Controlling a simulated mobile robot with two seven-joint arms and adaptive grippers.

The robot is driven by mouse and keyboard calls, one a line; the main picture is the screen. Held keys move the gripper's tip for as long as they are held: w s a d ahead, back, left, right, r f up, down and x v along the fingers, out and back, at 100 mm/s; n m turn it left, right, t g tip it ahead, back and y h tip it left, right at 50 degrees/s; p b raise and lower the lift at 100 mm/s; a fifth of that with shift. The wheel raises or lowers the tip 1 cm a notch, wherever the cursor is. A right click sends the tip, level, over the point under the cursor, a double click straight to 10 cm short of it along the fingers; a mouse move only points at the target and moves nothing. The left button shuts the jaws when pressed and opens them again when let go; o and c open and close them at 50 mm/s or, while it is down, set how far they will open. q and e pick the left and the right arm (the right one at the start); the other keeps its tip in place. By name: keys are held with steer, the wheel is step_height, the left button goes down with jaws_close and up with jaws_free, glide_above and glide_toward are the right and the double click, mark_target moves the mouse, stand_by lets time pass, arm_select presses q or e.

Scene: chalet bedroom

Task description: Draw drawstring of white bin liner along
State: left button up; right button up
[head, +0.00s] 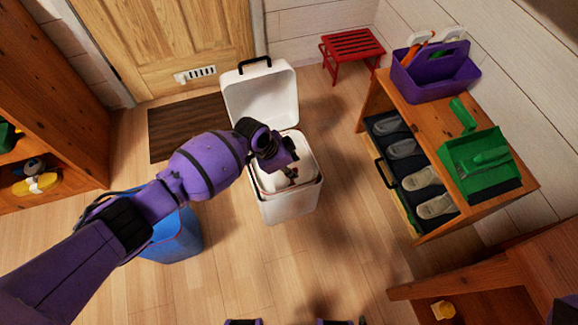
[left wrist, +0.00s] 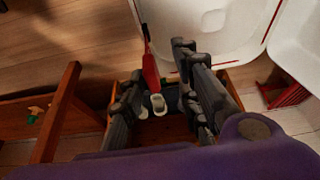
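The white bin (head: 291,207) stands on the floor with its lid (head: 262,95) up at the back. The white bin liner (head: 273,181) shows inside its opening. In the left wrist view the pale liner (left wrist: 205,28) fills the top, with a thin red drawstring line (left wrist: 272,20) along it. My left gripper (head: 289,173) is over the bin opening, pointing down. Its two fingers (left wrist: 162,82) are apart in the left wrist view. A red piece (left wrist: 150,72), perhaps a drawstring loop, shows between them; I see no clear contact. My right gripper is not in view.
A blue bin (head: 175,238) stands left of the white bin, under my left arm. A wooden shoe bench (head: 405,95) with a purple caddy (head: 432,75) and green dustpan (head: 478,163) is at right. A red stool (head: 352,45) stands behind. Floor right of the bin is clear.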

arm_select(q)
steer(key=v, duration=1.2)
stand_by(0.4)
